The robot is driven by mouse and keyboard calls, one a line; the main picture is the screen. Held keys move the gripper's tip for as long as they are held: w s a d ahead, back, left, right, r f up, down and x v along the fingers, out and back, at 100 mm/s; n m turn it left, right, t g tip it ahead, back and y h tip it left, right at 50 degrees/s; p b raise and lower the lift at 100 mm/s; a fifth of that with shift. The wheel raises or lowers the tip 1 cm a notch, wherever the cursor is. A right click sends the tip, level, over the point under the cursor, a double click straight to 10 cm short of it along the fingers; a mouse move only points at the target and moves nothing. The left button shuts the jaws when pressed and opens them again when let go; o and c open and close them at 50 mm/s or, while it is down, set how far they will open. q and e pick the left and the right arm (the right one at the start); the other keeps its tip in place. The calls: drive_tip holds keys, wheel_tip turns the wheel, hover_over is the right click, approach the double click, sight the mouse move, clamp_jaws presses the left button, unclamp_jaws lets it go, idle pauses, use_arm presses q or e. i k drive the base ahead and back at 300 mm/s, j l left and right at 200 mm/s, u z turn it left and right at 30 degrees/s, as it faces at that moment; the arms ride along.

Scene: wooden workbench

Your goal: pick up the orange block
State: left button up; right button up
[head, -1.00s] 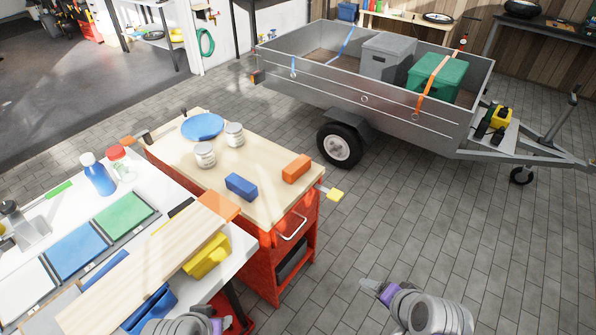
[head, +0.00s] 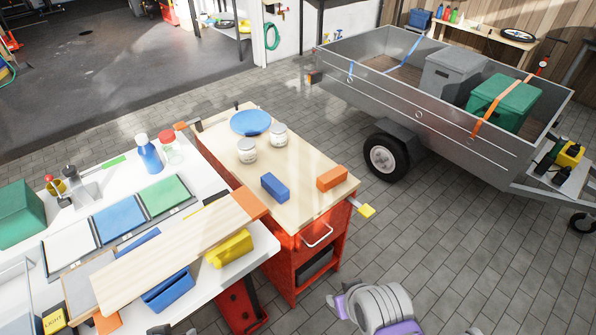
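The orange block (head: 332,178) lies on the light wooden top of the red cart (head: 300,205), near its right edge. A blue block (head: 275,187) lies to its left, apart from it. My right gripper (head: 334,302) is low in the head view, in front of the cart and well below the orange block in the picture. It is apart from both blocks, and its fingers are too small and turned away to show their opening. Only a sliver of my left arm shows at the bottom edge; its gripper is out of the frame.
Two white jars (head: 278,134) and a blue plate (head: 250,122) stand behind the blocks. A white table (head: 262,246) with a wooden board (head: 180,250) and a yellow bin (head: 229,248) adjoins the cart at left. A grey trailer (head: 440,120) stands behind. Paved floor at right is clear.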

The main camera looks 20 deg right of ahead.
sight(330, 180)
drive_tip(key=i+l+u, duration=0.1)
drive_tip(key=l+u, duration=0.2)
drive_tip(key=l, duration=0.2)
drive_tip(key=l+u, duration=0.35)
drive_tip(key=l, duration=0.2)
drive_tip(key=l+u, duration=0.25)
drive_tip(key=l, duration=1.4)
drive_tip(key=i+l, duration=0.15)
drive_tip(key=l, duration=0.4)
drive_tip(key=i+l, duration=0.3)
drive_tip(key=l, duration=0.1)
